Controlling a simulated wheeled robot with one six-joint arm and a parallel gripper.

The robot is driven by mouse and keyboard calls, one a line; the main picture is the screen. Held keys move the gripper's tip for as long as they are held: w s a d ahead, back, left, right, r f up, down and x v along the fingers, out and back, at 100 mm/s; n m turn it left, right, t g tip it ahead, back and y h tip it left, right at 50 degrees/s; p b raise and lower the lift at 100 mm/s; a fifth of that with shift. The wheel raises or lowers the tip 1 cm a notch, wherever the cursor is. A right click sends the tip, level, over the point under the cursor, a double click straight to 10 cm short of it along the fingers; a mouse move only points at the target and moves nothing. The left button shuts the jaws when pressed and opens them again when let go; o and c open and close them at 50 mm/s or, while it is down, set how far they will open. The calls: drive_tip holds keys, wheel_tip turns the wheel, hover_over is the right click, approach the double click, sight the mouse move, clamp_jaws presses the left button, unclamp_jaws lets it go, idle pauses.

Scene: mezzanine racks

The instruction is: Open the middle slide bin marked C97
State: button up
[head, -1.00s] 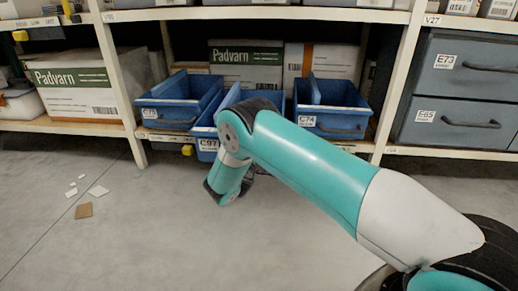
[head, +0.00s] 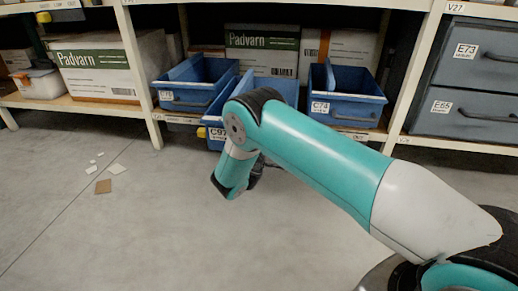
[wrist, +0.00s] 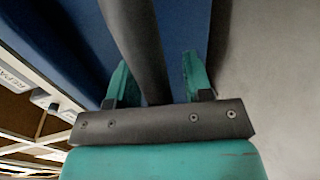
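The middle blue bin marked C97 (head: 213,119) sits low on the shelf between two other blue bins and sticks out further than they do. My arm hides much of its front in the head view. In the wrist view its blue front (wrist: 72,50) fills the left and middle, with its dark handle bar (wrist: 136,40) running between my fingers. My gripper (wrist: 156,65) is open around the handle, its teal fingers apart. The left finger looks close to or against the bar. A strip of blue shows between the bar and the right finger.
A blue bin (head: 185,98) stands to the left and the bin marked C74 (head: 350,107) to the right. Grey drawers E73 (head: 480,62) and E65 (head: 465,113) are further right. Small scraps (head: 104,186) lie on the otherwise clear floor at left.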

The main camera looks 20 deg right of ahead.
drive_tip(key=shift+s, duration=0.1)
drive_tip(key=p+v, duration=0.7)
drive_tip(key=v, duration=1)
drive_tip(key=shift+r, duration=0.1)
